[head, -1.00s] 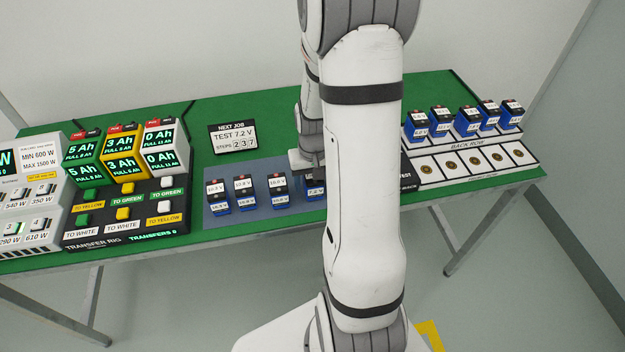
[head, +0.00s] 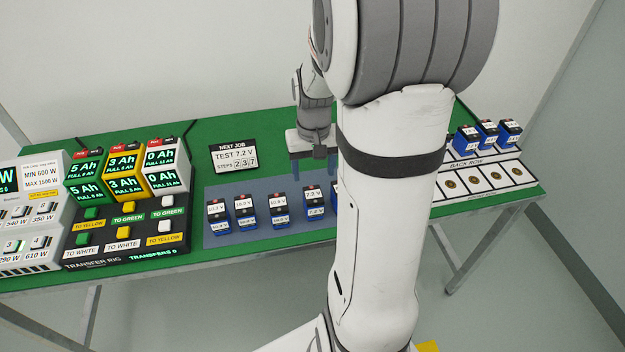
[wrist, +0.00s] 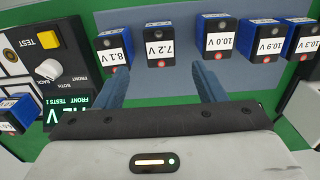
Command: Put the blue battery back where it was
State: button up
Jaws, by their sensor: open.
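Several blue batteries with black tops and white voltage labels stand upright in a row on the grey-blue mat (head: 225,242). In the head view, the 7.2 V battery (head: 314,202) is fourth from the left, beside the 10.0 V one (head: 279,212). In the wrist view, the 7.2 V battery (wrist: 159,42) stands between the 8.1 V (wrist: 114,46) and 10.0 V (wrist: 214,37) ones. My gripper (head: 314,172) is open and empty, above and behind the row. In the wrist view, its fingers (wrist: 160,82) spread apart, with the 7.2 V battery beyond the gap. All batteries look alike apart from labels.
The transfer rig (head: 130,222) stands left of the mat, a job sign (head: 234,157) behind it. At right, a back row holds blue batteries (head: 487,133) behind a white strip of empty spots (head: 473,181). The wrist view shows a yellow TEST button (wrist: 47,40) and a knob (wrist: 48,69).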

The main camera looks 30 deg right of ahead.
jog(key=s+a+r+n+t, duration=0.2)
jog(key=s+a+r, duration=0.6)
jog(key=s+a, duration=0.4)
jog(key=shift+s+r+n+t, duration=0.15)
jog(key=shift+r+n+t, duration=0.1)
jog(key=shift+n+t, duration=0.25)
